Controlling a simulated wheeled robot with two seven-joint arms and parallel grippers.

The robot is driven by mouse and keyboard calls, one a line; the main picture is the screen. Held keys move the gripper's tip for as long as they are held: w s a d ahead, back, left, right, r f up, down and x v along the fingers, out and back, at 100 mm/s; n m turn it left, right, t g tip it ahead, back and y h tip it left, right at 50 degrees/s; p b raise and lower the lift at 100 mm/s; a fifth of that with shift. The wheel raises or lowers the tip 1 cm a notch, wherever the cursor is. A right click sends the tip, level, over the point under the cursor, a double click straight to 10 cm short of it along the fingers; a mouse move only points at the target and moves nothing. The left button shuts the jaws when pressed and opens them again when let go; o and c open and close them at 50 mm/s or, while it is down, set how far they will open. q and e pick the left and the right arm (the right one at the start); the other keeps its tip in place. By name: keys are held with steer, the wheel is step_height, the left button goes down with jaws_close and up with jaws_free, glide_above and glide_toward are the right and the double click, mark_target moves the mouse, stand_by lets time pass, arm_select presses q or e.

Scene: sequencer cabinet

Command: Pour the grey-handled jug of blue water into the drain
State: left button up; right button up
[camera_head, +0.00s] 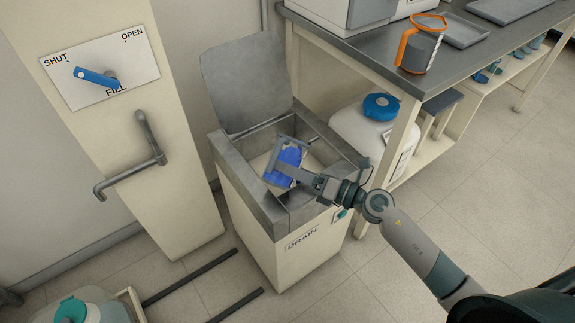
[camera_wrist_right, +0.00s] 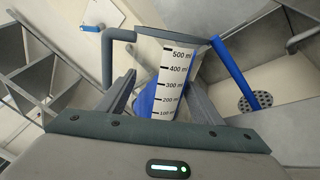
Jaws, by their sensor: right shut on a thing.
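The grey-handled jug (camera_head: 289,157) is tilted over the open drain box (camera_head: 232,180), with blue water inside. In the right wrist view the jug (camera_wrist_right: 174,72) shows its millilitre scale and its grey handle (camera_wrist_right: 119,50) at the left. A blue stream (camera_wrist_right: 235,72) runs from the jug's rim down towards the perforated drain plate (camera_wrist_right: 247,105). My right gripper (camera_head: 287,171) is shut on the jug's body and reaches in from the right, above the box. The drain's lid (camera_head: 246,82) stands open at the back. My left gripper is not in view.
An orange-handled jug (camera_head: 420,47) stands on the bench (camera_head: 372,48) at right. A white container with a blue cap (camera_head: 381,107) stands under the bench, close to the drain. A fill panel with a blue lever (camera_head: 96,77) is on the left post. Floor rails (camera_head: 190,277) lie at lower left.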

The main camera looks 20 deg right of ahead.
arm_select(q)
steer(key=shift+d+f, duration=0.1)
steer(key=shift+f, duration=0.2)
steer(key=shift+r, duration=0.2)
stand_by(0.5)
